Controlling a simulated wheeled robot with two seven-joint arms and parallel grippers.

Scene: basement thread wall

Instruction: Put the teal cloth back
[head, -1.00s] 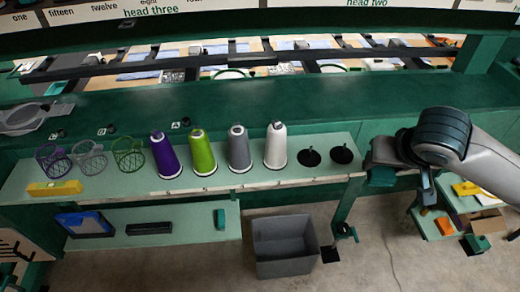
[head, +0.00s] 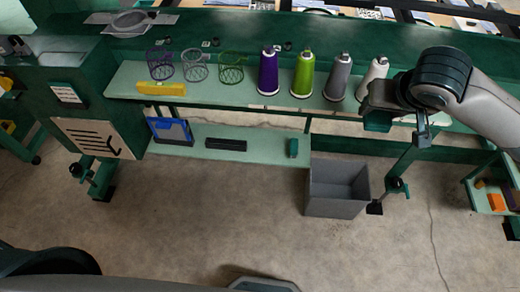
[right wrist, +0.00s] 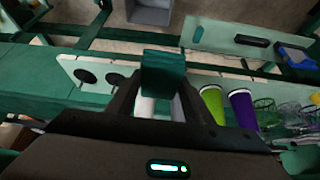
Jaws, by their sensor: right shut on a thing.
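The teal cloth (right wrist: 163,75) is a folded, block-like piece held between the fingers of my right gripper (right wrist: 160,100) in the right wrist view. In the head view the cloth (head: 377,121) hangs under the right gripper (head: 385,108), just in front of the right part of the cone shelf (head: 225,97). The right gripper is shut on it and hides part of the white cone (head: 374,73) and the shelf end. A small teal piece (head: 292,148) lies on the lower shelf (head: 265,143). My left gripper is not in view.
Purple (head: 268,75), green (head: 303,77) and grey (head: 338,78) cones stand on the upper shelf beside wire baskets (head: 195,67) and a yellow block (head: 161,89). A dark bar (head: 226,144) and blue tray (head: 170,131) are below. A grey bin (head: 337,190) stands on open floor.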

